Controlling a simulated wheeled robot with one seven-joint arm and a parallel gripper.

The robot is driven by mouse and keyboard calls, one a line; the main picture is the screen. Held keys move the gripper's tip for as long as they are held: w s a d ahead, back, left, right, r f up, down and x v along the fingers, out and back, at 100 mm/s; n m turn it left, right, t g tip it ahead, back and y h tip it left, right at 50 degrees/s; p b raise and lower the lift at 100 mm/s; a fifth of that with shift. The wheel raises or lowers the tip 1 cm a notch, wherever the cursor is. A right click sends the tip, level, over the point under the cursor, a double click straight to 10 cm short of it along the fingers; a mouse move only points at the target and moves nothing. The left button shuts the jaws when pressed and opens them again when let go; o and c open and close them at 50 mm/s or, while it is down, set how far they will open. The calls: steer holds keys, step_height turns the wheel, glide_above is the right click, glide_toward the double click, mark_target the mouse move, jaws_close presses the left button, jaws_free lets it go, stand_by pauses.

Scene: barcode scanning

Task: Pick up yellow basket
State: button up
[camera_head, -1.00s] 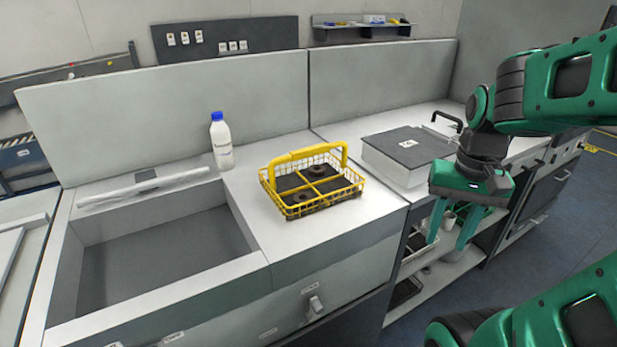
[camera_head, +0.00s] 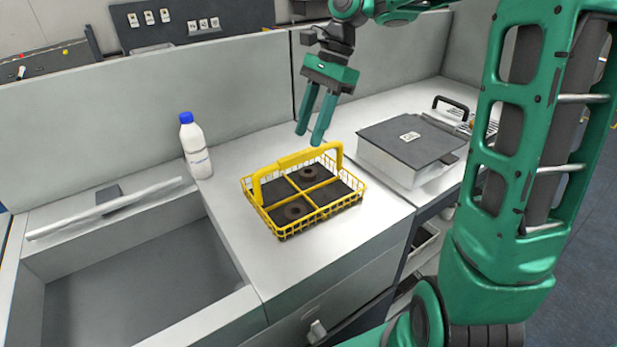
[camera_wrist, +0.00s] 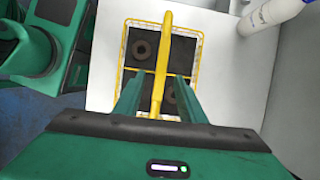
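The yellow wire basket (camera_head: 322,210) stands upright on the white counter, its arched yellow handle (camera_head: 297,158) running across the top. It has compartments with dark bottoms, and dark ring-shaped parts lie in two of them. In the wrist view the basket (camera_wrist: 198,60) is ahead of the fingers, and its handle (camera_wrist: 166,60) runs lengthwise between them in the picture. My gripper (camera_head: 310,138) points down, just above and behind the handle in the head view. Its green fingers are apart with nothing held. In the wrist view my gripper (camera_wrist: 160,95) also shows open.
A white bottle with a blue cap (camera_head: 195,146) stands left of the basket. A sunken basin (camera_head: 140,285) lies at the left. A white box with a grey lid (camera_head: 410,145) stands to the right. The counter (camera_head: 245,220) around the basket is clear.

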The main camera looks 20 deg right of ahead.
mark_target(299, 161)
steer(key=shift+w+a+f, duration=0.2)
steer(key=shift+a, duration=0.15)
steer(key=x, duration=0.4)
steer(key=shift+a+f, duration=0.15)
steer(key=shift+f, duration=0.05)
steer(key=shift+s+d+x, duration=0.1)
steer(key=shift+s+x, duration=0.1)
steer(key=shift+x, duration=1.25)
steer(key=shift+s+d+x, duration=0.15)
steer(key=shift+x, duration=1.3)
steer(key=c, duration=0.9)
jaws_close()
steer(key=shift+w, duration=0.1)
